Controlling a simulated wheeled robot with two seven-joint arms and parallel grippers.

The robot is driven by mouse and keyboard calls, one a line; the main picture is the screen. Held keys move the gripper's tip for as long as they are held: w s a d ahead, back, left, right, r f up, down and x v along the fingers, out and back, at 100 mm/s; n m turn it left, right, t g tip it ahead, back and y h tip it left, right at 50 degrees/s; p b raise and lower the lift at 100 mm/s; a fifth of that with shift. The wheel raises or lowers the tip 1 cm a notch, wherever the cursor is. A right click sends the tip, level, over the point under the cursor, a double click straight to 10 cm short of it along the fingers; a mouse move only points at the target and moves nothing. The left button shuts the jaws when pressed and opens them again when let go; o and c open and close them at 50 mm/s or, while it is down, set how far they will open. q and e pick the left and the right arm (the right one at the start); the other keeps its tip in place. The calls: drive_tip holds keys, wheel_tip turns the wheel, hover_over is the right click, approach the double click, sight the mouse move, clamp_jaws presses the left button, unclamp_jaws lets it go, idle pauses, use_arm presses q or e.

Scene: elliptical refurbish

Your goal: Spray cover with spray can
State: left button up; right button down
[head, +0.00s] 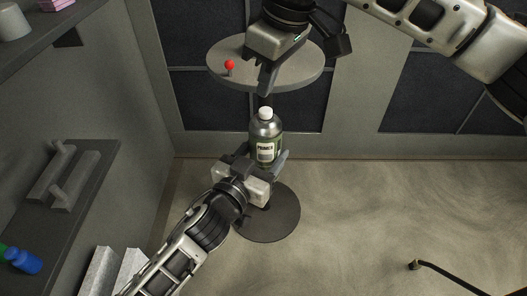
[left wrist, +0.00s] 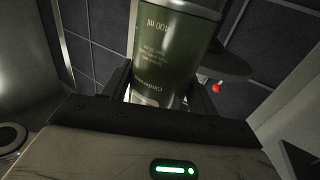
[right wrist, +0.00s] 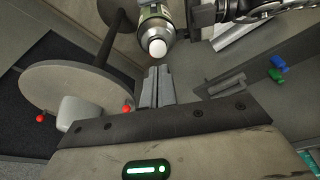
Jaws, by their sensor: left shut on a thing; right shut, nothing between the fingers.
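The spray can (head: 265,137), dark with a white cap and a "PRIMER" label, stands upright in my left gripper (head: 262,165). The left wrist view shows its green body (left wrist: 172,55) between the fingers. My right gripper (head: 266,86) is shut and empty, with its fingertips above and beyond the can, over the near edge of the round table. In the right wrist view the white cap (right wrist: 157,49) is just ahead of the shut fingers (right wrist: 157,84). A pale rounded block (right wrist: 82,113) on the table may be the cover; in the head view my right gripper hides it.
The round grey table (head: 300,72) carries a red-topped knob (head: 230,66); the right wrist view shows a second red ball (right wrist: 127,108). A shelf (head: 92,175) with grey handles and blue and green items (head: 27,261) is at left. Floor at right is mostly clear.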

drive_tip(key=shift+r, duration=0.5)
drive_tip(key=shift+r, duration=0.15)
drive_tip(key=shift+r, duration=0.3)
drive_tip(key=v, duration=1.1)
drive_tip(key=shift+s+d, duration=0.1)
